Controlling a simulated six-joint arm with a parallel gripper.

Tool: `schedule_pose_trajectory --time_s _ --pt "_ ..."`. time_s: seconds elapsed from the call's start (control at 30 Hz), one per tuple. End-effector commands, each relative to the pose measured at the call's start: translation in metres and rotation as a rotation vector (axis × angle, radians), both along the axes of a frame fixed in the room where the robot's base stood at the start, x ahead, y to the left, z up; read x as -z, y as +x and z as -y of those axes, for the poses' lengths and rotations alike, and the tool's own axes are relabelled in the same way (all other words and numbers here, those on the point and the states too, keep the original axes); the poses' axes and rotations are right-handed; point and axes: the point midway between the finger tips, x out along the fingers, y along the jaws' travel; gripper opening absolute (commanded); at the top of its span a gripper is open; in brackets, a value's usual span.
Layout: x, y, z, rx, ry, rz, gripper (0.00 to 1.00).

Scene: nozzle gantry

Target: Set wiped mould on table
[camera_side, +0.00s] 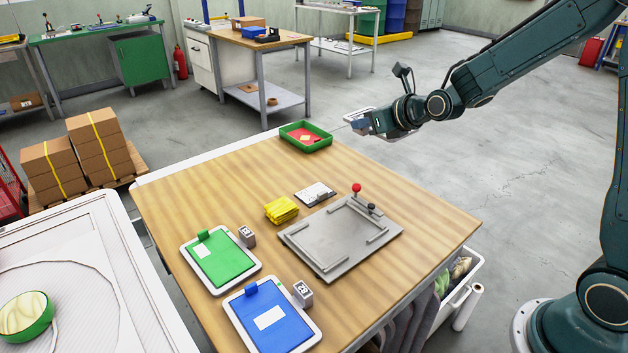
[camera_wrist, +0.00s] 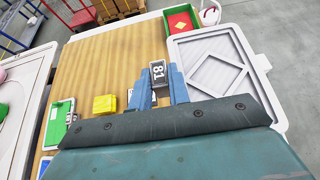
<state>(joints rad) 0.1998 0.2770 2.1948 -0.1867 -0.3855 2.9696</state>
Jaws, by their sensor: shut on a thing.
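A small grey block with a dark number face (camera_wrist: 158,72), seemingly the mould, is between the blue fingers of my gripper (camera_wrist: 170,84). The number looks like 81 in the wrist view. My gripper (camera_side: 360,124) is shut on the block and holds it in the air beyond the table's far right edge in the side view. The wooden table (camera_side: 225,180) is to its lower left. Similar numbered blocks stand beside the green clipboard (camera_side: 247,236) and the blue clipboard (camera_side: 302,293). Whether the block's surface is clean cannot be told.
A metal plate with rails (camera_side: 342,240) and red and black knobs lies on the table. A white-rimmed grey tray (camera_wrist: 192,62) is at right. Bare wood lies left of the green tray.

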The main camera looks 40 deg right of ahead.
Motion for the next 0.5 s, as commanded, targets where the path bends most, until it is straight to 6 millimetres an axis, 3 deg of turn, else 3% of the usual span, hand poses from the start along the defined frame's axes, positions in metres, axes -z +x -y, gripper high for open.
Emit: schedule_pose_trajectory --time_s 0.5 --pt "0.086 0.000 0.000 0.000 0.001 -0.001 0.00"
